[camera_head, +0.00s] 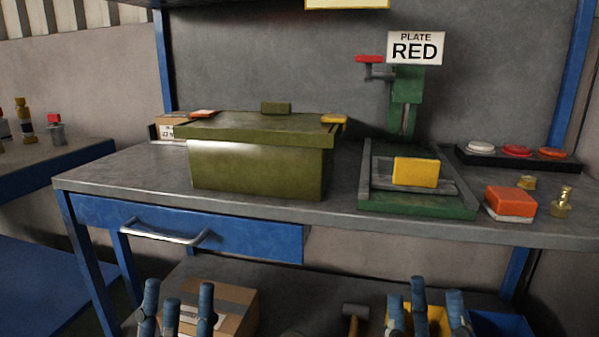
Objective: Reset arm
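My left gripper (177,298) is at the bottom left of the head view, fingers pointing up and spread apart, with nothing visible between them. My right gripper (425,296) is at the bottom right, also with its fingers up and spread. Yellow shows behind its fingers, apparently a bin (438,317) on the lower shelf. Both grippers are low in the picture, in front of the workbench (330,222) and below its top edge. The arms behind the fingers are out of the picture.
On the bench are an olive lidded box (260,170), a green press (405,90) with a yellow block (416,172), an orange-and-white block (510,203) and brass parts (562,202). A blue drawer (255,238) hangs below. A cardboard box (236,303) and a hammer (355,311) lie lower.

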